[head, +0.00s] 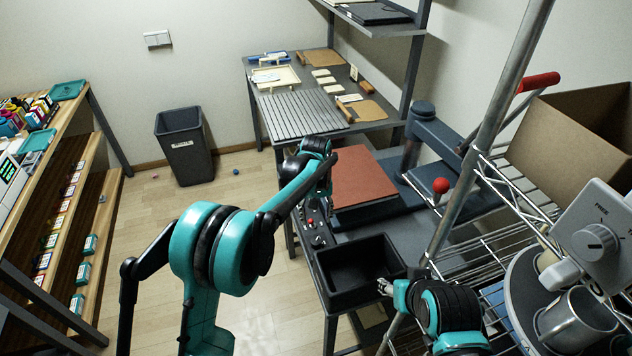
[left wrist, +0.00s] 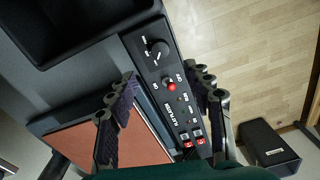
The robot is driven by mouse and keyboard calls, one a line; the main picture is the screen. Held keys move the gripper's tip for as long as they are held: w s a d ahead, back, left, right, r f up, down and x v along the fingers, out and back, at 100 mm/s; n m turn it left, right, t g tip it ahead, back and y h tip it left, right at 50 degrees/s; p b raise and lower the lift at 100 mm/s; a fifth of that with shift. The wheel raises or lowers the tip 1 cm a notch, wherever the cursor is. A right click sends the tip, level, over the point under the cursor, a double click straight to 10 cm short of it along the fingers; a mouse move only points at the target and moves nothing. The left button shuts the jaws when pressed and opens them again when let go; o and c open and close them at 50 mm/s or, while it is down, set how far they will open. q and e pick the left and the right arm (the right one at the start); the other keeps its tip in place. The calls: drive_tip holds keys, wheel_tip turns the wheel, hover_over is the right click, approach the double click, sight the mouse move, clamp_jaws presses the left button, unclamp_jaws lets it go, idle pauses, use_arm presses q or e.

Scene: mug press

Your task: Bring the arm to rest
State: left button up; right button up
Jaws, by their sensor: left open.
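My left arm reaches in from the left in the head view, and its gripper (head: 322,192) hangs over the press's control panel (head: 316,228). In the left wrist view the two fingers of this gripper (left wrist: 165,82) are apart, with the panel (left wrist: 172,95) showing between them and nothing held. The panel has a black knob (left wrist: 158,50), a red-tipped switch (left wrist: 171,87) and red buttons. Contact with the panel cannot be told. My right gripper (head: 386,287) is at the lower right beside the black tray, partly hidden by its own arm; its jaws are unclear.
A flat press with a red-brown pad (head: 362,178) stands behind the panel. A black tray (head: 355,292) is in front. A wire rack (head: 497,240) with a mug press (head: 598,240) and metal mug (head: 577,322) is right. A bin (head: 186,150) stands on open floor.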

use_arm(q)
drive_tip(key=s+a+r+t, duration=0.4)
drive_tip(key=s+a+r, duration=0.7)
drive_tip(key=s+r, duration=0.2)
drive_tip(key=s+a+f+t, duration=0.1)
drive_tip(key=s+a, duration=0.2)
drive_tip(key=s, duration=0.4)
drive_tip(key=s+a+f+m+t, duration=0.1)
drive_tip(key=s+a+t, duration=0.1)
drive_tip(key=s, duration=0.6)
drive_tip(key=shift+a+f+m, duration=0.3)
drive_tip(key=shift+a+f, duration=0.05)
drive_tip(key=shift+a, duration=0.55)
drive_tip(key=shift+w, duration=0.1)
